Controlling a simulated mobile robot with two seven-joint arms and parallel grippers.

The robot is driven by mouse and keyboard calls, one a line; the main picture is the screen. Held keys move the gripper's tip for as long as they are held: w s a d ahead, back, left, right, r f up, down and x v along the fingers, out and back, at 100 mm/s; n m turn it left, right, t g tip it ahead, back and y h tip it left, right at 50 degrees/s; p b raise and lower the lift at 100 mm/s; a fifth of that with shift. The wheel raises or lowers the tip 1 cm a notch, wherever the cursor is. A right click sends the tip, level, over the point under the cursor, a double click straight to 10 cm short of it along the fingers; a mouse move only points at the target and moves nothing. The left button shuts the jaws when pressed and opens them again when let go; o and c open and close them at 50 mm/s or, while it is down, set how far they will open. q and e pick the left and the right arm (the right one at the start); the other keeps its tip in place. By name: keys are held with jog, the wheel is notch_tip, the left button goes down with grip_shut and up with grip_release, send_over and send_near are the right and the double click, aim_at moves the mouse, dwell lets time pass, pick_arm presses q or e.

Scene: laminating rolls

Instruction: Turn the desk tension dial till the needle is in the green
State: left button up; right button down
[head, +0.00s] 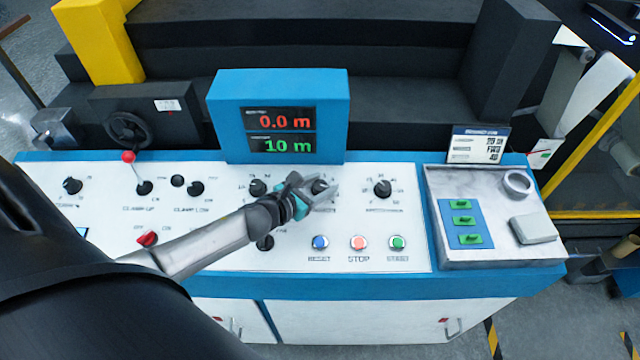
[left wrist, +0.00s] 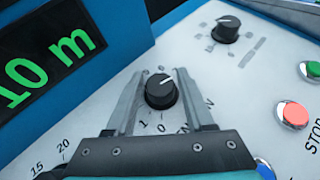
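A black dial (head: 319,187) with a white pointer line sits on the white sloping desk panel, just below the blue display box. In the left wrist view the same dial (left wrist: 161,91) lies between the fingers of my left gripper (left wrist: 158,88), with a gap on each side. My left gripper (head: 318,194) is open around or just above the dial; I cannot tell its exact height. The dial's label is too small to read. A small gauge face with red and green marks (head: 541,152) shows at the right; its needle is too small to read. My right gripper is out of view.
Another black dial (head: 383,188) is to the right, and one (head: 258,187) to the left. Blue, red and green buttons (head: 358,242) lie in front. The blue display box (head: 229,115) rises behind, reading 0.0 m and 10 m. A grey tray (head: 484,190) is at the right.

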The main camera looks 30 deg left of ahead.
pick_arm(q)
grip_shut()
jog(key=shift+n, duration=0.4)
jog(key=n+y+b, duration=0.1)
jog(key=n+y, duration=0.3)
jog(key=y, duration=0.1)
jog(key=shift+d+n, duration=0.1)
jog(key=shift+n, duration=0.3)
jog(key=n+g+y, duration=0.1)
jog(key=n+y, duration=0.2)
jog(key=n+g+y+b, duration=0.1)
jog(key=n+g+y, duration=0.1)
jog(key=n+y, duration=0.1)
jog(key=shift+w+n+g+y, duration=0.1)
jog(key=shift+n+g+y, duration=0.2)
jog(key=shift+n, duration=0.3)
jog(key=n+g+y+b, duration=0.1)
jog(key=n+g+y, duration=0.1)
jog(key=n+g, duration=0.1)
jog(key=shift+n, duration=0.4)
jog(key=shift+n+g+y+b, duration=0.5)
jog(key=shift+n+g+b, duration=0.6)
jog(key=shift+n+g, duration=1.15)
jog(key=shift+g, duration=0.35)
